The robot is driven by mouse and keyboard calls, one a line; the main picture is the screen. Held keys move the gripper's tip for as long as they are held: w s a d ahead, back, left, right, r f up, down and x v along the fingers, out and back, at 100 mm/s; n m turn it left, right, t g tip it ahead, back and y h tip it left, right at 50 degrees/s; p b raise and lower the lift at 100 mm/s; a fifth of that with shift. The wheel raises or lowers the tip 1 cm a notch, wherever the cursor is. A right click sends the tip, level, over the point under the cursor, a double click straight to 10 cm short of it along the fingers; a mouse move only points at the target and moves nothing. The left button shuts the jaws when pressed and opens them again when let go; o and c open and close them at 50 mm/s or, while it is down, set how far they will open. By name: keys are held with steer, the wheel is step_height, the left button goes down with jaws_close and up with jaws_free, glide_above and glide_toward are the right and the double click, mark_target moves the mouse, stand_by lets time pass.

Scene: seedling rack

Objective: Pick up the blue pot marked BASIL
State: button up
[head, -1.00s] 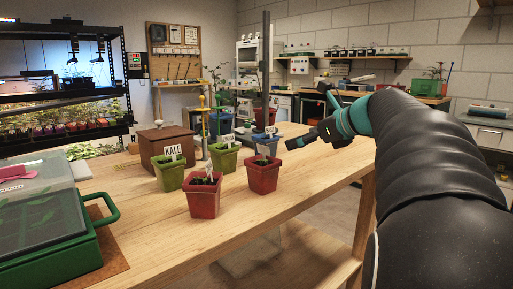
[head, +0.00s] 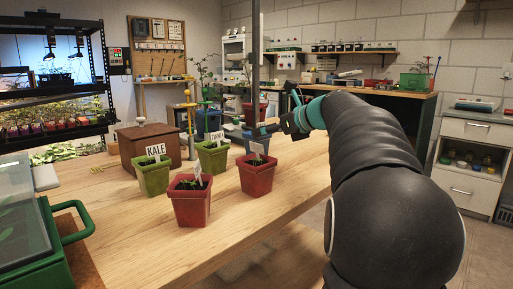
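A small blue pot (head: 249,145) stands on the wooden bench behind a red pot.
Red pots (head: 257,177) and (head: 191,201) stand nearest, with green pots marked KALE (head: 152,178) and ZINNIA (head: 212,157) to the left. A brown box (head: 149,147) and dark post (head: 255,60) are behind. The front right bench top is clear.

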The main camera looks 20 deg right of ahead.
steer(key=shift+f+b+x, duration=0.2)
steer(key=shift+b+x, duration=0.2)
steer(key=shift+x, duration=2.35)
steer(key=shift+s, duration=0.15)
steer(key=shift+c, duration=0.3)
steer(key=c, duration=1.3)
steer(key=shift+o, duration=0.2)
steer(key=shift+r, duration=0.1)
